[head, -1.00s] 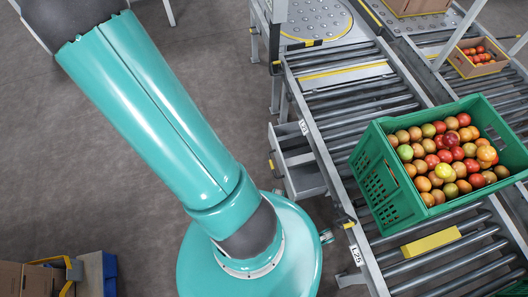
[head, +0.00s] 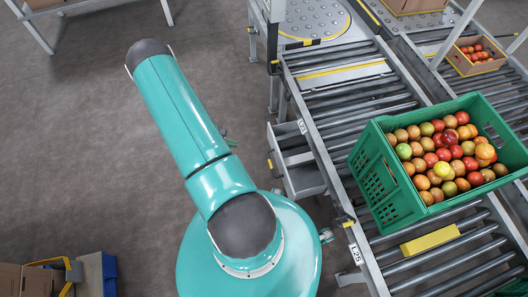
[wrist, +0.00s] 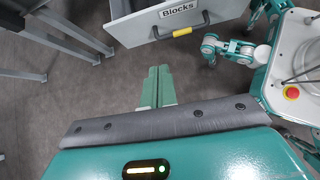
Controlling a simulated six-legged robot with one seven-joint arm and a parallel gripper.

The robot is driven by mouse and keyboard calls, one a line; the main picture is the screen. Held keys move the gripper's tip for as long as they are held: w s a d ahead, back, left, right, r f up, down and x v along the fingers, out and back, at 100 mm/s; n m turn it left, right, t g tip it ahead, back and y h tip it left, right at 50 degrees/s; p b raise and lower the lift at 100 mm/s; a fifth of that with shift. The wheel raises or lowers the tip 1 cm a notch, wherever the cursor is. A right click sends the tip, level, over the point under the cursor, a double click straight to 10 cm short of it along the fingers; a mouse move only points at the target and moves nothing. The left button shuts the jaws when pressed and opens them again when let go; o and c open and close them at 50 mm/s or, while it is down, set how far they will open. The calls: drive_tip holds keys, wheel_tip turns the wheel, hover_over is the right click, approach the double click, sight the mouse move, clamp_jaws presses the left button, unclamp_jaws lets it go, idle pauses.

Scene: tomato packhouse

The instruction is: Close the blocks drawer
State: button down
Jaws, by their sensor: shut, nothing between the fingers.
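The blocks drawer (head: 304,179) stands pulled out from under the left side of the roller conveyor in the head view. Its inside is partly in view and looks empty there. In the wrist view the grey drawer front (wrist: 187,19) carries a "Blocks" label and a dark bar handle (wrist: 182,32) with a yellow grip. My gripper (wrist: 158,70) is shut and empty. Its fingertips point towards the drawer front, lie below the handle in the picture, and appear apart from it. My gripper is not visible in the head view.
A green crate (head: 381,195) of tomatoes stands on the roller conveyor (head: 347,105), beside a yellow block (head: 430,241). Grey metal legs (wrist: 62,42) stand at the wrist view's left. A cardboard box (head: 20,280) sits at lower left. The floor left of the drawer is clear.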

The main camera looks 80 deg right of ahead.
drive_tip(key=s+a+r+x, duration=0.1)
drive_tip(key=s+x, duration=0.1)
drive_tip(key=x, duration=1.5)
drive_tip(key=shift+s+r+n, duration=0.25)
drive_tip(key=shift+n, duration=0.05)
drive_tip(key=s+d, duration=0.7)
drive_tip(key=s, duration=0.5)
drive_tip(key=shift+s+d, duration=0.2)
drive_tip(key=shift+s, duration=0.2)
